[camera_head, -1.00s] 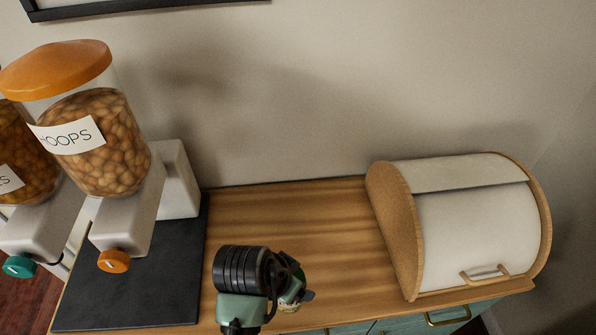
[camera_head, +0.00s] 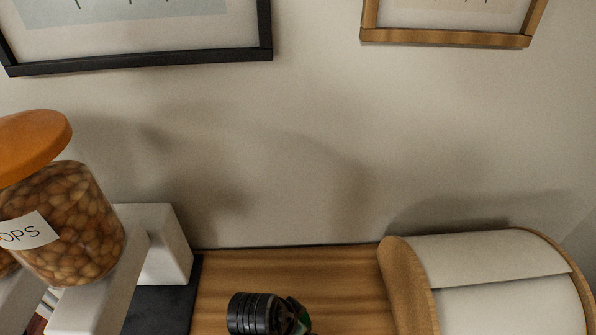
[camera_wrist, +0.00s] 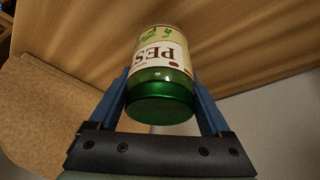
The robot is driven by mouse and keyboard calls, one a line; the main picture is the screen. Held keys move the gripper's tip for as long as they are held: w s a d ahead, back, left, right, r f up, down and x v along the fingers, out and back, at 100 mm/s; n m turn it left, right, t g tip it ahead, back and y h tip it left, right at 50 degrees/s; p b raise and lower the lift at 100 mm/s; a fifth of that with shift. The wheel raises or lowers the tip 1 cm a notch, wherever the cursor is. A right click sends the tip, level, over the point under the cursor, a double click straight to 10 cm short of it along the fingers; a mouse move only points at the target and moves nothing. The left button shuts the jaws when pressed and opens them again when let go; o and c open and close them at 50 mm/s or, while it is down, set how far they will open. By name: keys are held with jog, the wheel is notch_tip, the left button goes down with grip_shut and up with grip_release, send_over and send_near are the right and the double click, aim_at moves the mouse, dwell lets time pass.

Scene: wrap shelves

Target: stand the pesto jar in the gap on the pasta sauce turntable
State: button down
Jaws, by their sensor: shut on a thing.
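The pesto jar (camera_wrist: 160,70) has a cream label with "PES" readable upside down and a green lid (camera_wrist: 160,103) facing the wrist camera. My gripper (camera_wrist: 162,88) is shut on the jar, with one blue finger on each side of it. In the head view my wrist is at the bottom edge, and my gripper (camera_head: 298,318) shows only in part over the wooden counter. I cannot tell from the wrist view whether the jar touches the counter. The pasta sauce turntable and its gap are not in view.
The wooden counter (camera_head: 330,268) runs along the wall. A bread box (camera_head: 490,260) with a pale lid stands at right. Hoops dispensers (camera_head: 65,225) stand at left by a dark mat (camera_head: 165,308). Framed pictures (camera_head: 450,38) hang above. The counter behind my wrist is clear.

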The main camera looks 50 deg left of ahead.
jog(key=shift+w+f, duration=0.1)
jog(key=shift+f, duration=1.7)
jog(key=shift+f, duration=0.2)
grip_release()
jog(key=shift+r, duration=0.1)
jog(key=v, duration=1.2)
jog(key=shift+r, duration=0.15)
